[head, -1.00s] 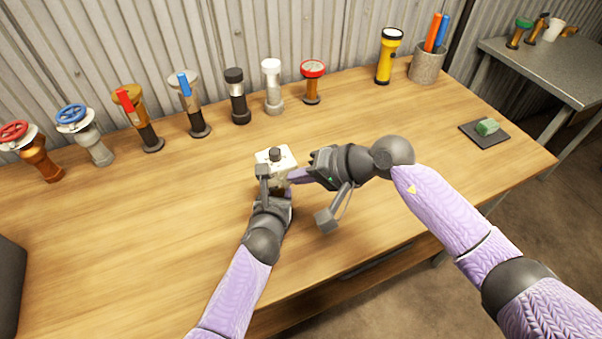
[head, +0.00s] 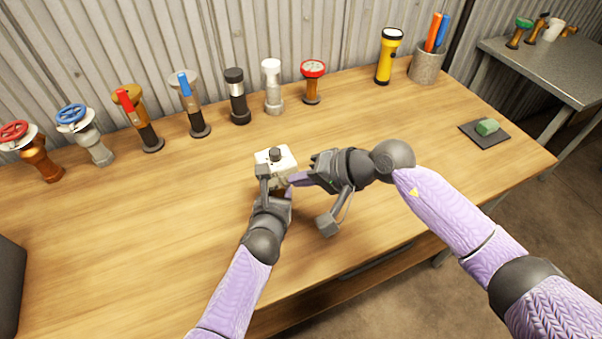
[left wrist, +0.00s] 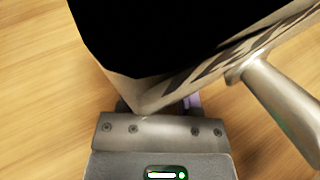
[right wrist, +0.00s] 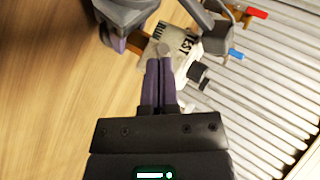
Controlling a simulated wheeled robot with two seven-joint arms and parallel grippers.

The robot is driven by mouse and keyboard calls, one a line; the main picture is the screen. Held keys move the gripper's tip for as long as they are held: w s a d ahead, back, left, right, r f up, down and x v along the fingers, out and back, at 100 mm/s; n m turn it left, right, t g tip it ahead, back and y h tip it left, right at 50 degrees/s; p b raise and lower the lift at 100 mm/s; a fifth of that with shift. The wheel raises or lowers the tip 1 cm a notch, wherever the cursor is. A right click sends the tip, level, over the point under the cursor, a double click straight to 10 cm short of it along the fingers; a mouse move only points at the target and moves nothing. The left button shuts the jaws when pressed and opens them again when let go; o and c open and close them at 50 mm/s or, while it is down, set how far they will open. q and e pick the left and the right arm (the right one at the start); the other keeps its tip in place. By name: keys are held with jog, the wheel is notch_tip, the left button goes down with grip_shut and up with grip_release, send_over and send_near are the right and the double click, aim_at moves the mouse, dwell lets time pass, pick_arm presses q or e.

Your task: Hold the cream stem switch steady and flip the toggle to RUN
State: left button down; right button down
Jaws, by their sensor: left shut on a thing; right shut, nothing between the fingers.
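The cream stem switch (head: 288,156) stands upright on the bench with a dark cap on top. It shows with RUN and TEST lettering in the right wrist view (right wrist: 186,62). My left gripper (head: 277,190) is shut around its stem below the housing, the grip mostly hidden.
A row of valves and stems, including a blue-wheel valve (head: 90,140) and a red-rimmed gauge (head: 312,75), stands along the wall. A yellow flashlight (head: 387,58) and a grey cup (head: 427,65) stand at the back right. A green block lies on a dark pad (head: 470,132).

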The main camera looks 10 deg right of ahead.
jog(key=shift+s+f, duration=0.25)
jog(key=shift+f, duration=0.15)
jog(key=shift+d+f, duration=0.1)
jog(key=shift+f, duration=0.15)
dwell(0.5)
jog(key=shift+r, duration=0.8)
